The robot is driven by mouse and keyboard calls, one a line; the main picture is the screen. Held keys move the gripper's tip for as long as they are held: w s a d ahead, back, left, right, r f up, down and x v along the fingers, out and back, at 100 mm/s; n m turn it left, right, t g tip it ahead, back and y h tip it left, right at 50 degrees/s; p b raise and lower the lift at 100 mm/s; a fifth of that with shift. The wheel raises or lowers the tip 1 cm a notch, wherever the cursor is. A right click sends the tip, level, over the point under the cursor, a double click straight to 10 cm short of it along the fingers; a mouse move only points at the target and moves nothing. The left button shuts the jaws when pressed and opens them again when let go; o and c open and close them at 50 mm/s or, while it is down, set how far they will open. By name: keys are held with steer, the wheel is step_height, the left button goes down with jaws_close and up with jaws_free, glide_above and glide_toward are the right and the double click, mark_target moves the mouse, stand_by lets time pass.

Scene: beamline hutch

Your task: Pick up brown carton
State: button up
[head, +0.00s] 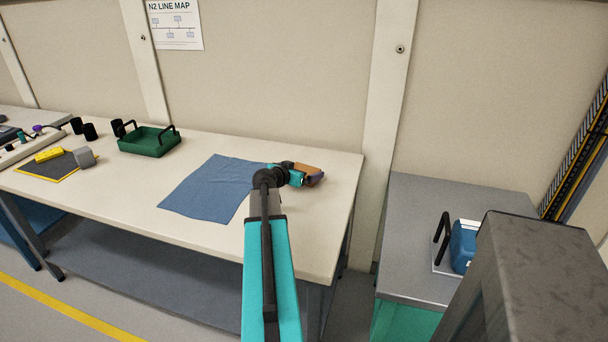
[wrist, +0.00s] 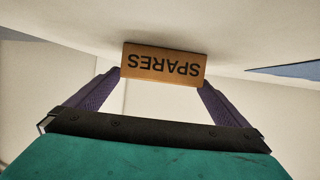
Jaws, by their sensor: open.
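The brown carton (wrist: 163,64) shows in the wrist view with the word SPARES upside down on its face. It lies between and just beyond the two purple fingertips of my gripper (wrist: 160,80), which are spread to about its width. In the head view the carton (head: 307,169) is on the table near its right end, partly hidden by my gripper (head: 312,180). I cannot tell whether the fingers touch the carton.
A blue cloth (head: 208,188) lies on the cream table left of my gripper. A green tray (head: 150,142) with black handles stands farther left. A grey cabinet (head: 415,220) with a blue device (head: 463,246) stands to the right, past a gap.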

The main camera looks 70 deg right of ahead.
mark_target(308, 169)
steer(key=shift+p+x, duration=0.9)
steer(key=shift+x, duration=1.7)
steer(key=shift+w+a+f, duration=0.1)
steer(key=shift+f, duration=0.05)
steer(key=c, duration=1.2)
steer(key=shift+o, duration=0.2)
